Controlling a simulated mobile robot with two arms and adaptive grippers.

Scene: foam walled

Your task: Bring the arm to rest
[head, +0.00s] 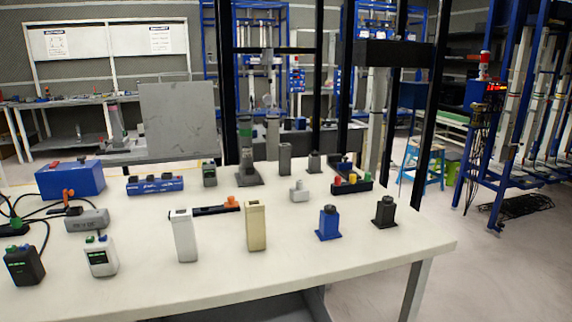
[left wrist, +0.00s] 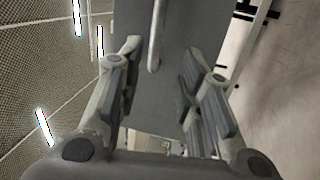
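My left gripper (left wrist: 158,100) shows in the left wrist view with its two fingers spread apart. Nothing is between the fingers, so it is open and empty. Behind it are a grey surface, a patterned wall with bright light strips, and a pale floor, seen at a turned angle. Neither of my arms shows in the head view. My right gripper is in no view.
A white table (head: 330,262) fills the front of the head view. It carries a blue box (head: 70,180), a white block (head: 183,236), a beige block (head: 256,227), a blue device (head: 328,223) and a black device (head: 384,211). Open floor (head: 500,270) lies to the right.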

